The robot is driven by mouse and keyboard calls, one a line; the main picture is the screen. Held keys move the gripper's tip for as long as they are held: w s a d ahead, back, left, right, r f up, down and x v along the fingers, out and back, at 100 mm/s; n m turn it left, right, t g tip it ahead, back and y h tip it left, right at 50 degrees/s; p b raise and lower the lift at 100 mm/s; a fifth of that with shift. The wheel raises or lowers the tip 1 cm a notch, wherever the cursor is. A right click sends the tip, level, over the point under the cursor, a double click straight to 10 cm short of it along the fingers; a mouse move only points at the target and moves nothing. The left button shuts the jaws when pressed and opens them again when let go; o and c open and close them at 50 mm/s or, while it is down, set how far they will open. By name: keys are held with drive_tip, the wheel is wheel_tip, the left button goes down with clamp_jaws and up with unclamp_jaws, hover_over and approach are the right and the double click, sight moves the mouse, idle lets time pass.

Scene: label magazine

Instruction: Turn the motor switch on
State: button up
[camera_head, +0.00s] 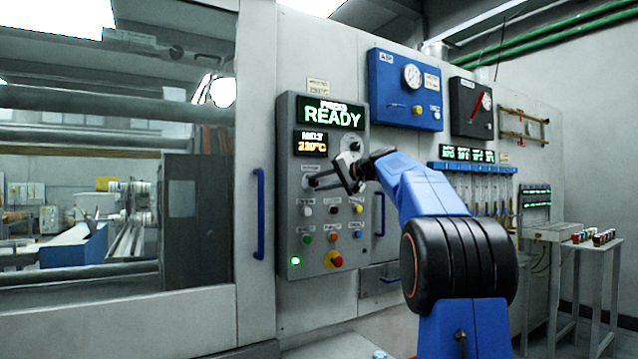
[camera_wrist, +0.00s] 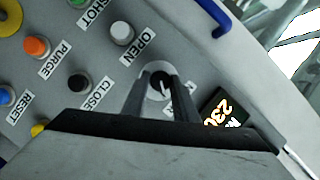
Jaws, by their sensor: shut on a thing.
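The motor switch is a round rotary knob (camera_wrist: 157,80) with a light ring and dark centre, on the grey control panel (camera_head: 288,150). In the wrist view it sits between the two fingers of my gripper (camera_wrist: 160,92), which is shut on it. Its own label is hidden, and I cannot read which way it points. In the head view my gripper (camera_head: 328,181) reaches in from the right to the panel's upper left knob, below the amber temperature display (camera_head: 311,144).
A white OPEN button (camera_wrist: 122,32) and a black CLOSE button (camera_wrist: 78,84) sit close to the fingers. A red stop button (camera_head: 334,259) is low on the panel. Blue handles (camera_head: 259,214) flank the panel. A green READY display (camera_head: 331,113) is lit.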

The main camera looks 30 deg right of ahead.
drive_tip(key=shift+m, duration=0.4)
drive_tip(key=o, duration=1.1)
drive_tip(key=shift+c, duration=0.2)
drive_tip(key=shift+s+d, duration=0.1)
drive_tip(key=v, duration=1.7)
drive_tip(key=shift+f, duration=0.35)
drive_tip(key=shift+s+d, duration=0.1)
drive_tip(key=shift+s, duration=0.05)
